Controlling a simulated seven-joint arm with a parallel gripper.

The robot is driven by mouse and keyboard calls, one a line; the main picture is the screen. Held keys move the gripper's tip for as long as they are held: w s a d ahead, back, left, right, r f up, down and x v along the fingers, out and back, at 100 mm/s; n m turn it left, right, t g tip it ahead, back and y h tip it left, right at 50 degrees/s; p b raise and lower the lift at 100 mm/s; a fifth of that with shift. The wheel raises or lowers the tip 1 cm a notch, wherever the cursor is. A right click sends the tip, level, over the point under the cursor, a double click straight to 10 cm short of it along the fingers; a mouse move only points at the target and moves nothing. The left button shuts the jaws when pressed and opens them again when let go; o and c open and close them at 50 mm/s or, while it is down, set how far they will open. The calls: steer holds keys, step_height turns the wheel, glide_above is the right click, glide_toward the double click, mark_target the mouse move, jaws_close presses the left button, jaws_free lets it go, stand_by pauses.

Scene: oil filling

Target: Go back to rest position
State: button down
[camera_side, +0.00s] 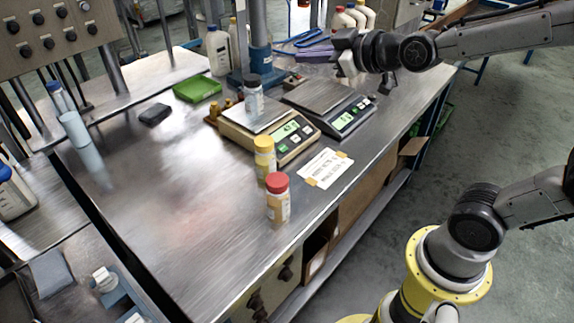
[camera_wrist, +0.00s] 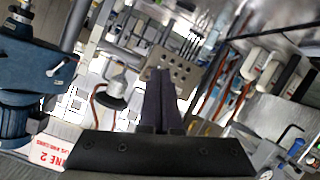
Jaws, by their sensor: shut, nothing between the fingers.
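My gripper (camera_wrist: 158,98) shows in the wrist view with its two dark fingers pressed together and nothing between them. In the side view my gripper (camera_side: 343,62) is at the upper right, in the air above the far end of the metal bench, clear of the scales. A bottle with a dark cap (camera_side: 254,95) stands upright on the left scale (camera_side: 272,128). A yellow-capped bottle (camera_side: 265,158) and a red-capped bottle (camera_side: 278,198) stand upright on the bench near its front edge. The right scale (camera_side: 328,106) has an empty plate.
The metal bench (camera_side: 150,190) is largely bare at left. A white label card (camera_side: 325,168) lies in front of the scales. A green tray (camera_side: 197,89), a blue column (camera_side: 260,40) and a large white bottle (camera_side: 217,50) stand behind. A blue machine (camera_wrist: 30,85) is at left in the wrist view.

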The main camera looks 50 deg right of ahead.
steer(key=s+f+m+g, duration=0.2)
steer(key=s+f+g, duration=0.2)
steer(key=s, duration=0.7)
steer(key=s+a+f+m+g, duration=0.1)
steer(key=s+f+g, duration=0.3)
steer(key=s, duration=0.7)
steer(key=shift+f+m+g, duration=0.3)
steer(key=shift+f+m, duration=0.1)
steer(key=shift+m, duration=0.2)
